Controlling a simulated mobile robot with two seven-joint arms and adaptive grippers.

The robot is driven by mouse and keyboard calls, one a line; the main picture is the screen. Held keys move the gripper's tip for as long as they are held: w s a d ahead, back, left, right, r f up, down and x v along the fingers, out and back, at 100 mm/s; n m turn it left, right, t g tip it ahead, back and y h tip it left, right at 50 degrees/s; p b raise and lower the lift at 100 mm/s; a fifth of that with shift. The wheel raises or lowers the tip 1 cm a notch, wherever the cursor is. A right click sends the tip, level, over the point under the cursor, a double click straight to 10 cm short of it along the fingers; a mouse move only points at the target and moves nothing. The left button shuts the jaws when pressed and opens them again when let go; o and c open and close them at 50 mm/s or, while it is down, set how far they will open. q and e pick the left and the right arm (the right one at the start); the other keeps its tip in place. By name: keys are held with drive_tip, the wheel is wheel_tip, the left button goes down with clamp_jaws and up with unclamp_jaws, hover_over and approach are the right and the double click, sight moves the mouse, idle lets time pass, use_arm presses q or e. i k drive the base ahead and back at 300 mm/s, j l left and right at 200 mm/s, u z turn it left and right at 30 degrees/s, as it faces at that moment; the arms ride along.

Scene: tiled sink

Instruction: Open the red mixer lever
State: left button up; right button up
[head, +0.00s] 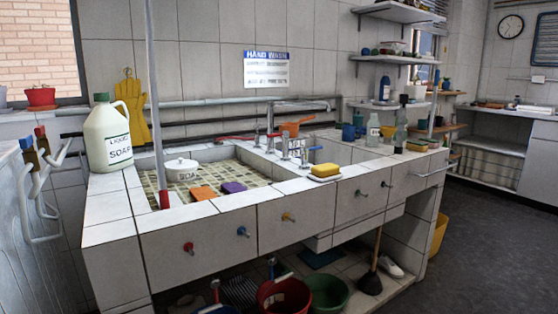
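A red lever (232,139) lies roughly level at the back of the tiled sink, by the left basin. It reaches toward the chrome tap fittings (270,143) in the middle. A second, smaller red handle (274,135) shows at the taps, and a blue lever (313,148) sticks out to their right. The fittings overlap and are small, so I cannot tell exactly how each lever joins its tap. No running water can be made out. Neither of my grippers is in view.
A soap jug (108,135) stands at the left corner. A white lidded pot (181,169), orange sponge (202,193) and purple sponge (233,187) are around the left basin. A yellow sponge (324,170) lies on the front rim. A thin pole (155,90) rises before the basin. Buckets (285,296) stand below.

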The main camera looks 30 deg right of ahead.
sight(285, 134)
drive_tip(key=i+l+z, duration=0.1)
drive_tip(key=z, duration=0.3)
drive_tip(key=i+l+z, duration=0.15)
drive_tip(key=z, duration=0.25)
drive_tip(key=i+l+z, duration=0.15)
drive_tip(key=z, duration=0.25)
